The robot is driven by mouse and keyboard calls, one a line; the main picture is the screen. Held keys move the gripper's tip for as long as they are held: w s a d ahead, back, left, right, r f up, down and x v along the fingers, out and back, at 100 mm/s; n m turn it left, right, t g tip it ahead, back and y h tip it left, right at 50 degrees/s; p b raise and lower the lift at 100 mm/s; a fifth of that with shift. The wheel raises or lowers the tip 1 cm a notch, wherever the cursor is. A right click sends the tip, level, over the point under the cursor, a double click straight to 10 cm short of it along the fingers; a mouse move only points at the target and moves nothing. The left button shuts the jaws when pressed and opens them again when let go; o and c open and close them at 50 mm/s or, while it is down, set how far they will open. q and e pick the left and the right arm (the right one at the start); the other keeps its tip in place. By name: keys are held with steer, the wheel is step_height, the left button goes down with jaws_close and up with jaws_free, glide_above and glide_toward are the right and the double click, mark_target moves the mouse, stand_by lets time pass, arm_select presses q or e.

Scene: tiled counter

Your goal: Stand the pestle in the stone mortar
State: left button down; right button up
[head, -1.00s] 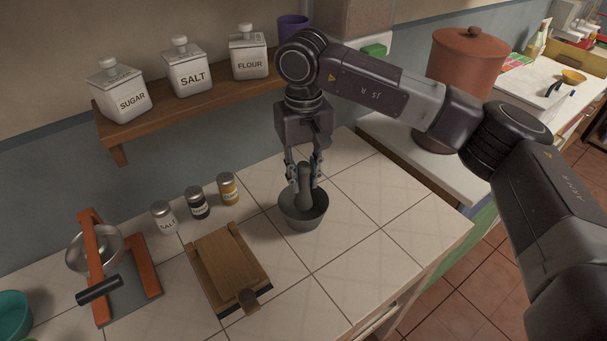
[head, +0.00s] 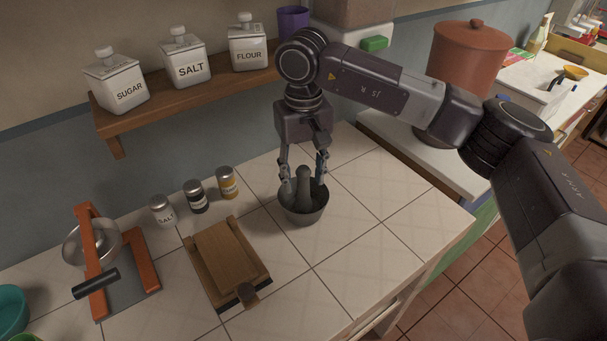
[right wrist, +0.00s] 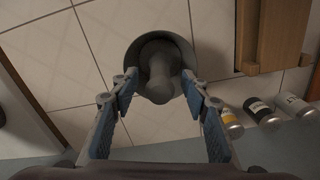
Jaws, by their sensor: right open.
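The dark stone mortar (head: 306,215) stands on the tiled counter, and its rim also shows in the right wrist view (right wrist: 184,47). The grey pestle (head: 304,186) stands upright in the mortar, its lower end inside the bowl; the right wrist view shows it from above (right wrist: 159,78). My right gripper (head: 304,184) points down over the mortar with its fingers spread on either side of the pestle. In the right wrist view there are gaps between the fingertips (right wrist: 160,84) and the pestle, so the gripper is open and holds nothing. My left gripper is not in view.
A wooden board (head: 228,260) lies left of the mortar. A salt shaker (head: 162,212) and two spice jars (head: 196,197) stand behind it. A shelf (head: 190,97) with canisters hangs on the wall. The counter right of the mortar is clear.

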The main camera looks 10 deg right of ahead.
step_height(320, 180, up, 12)
stand_by(0.5)
stand_by(0.6)
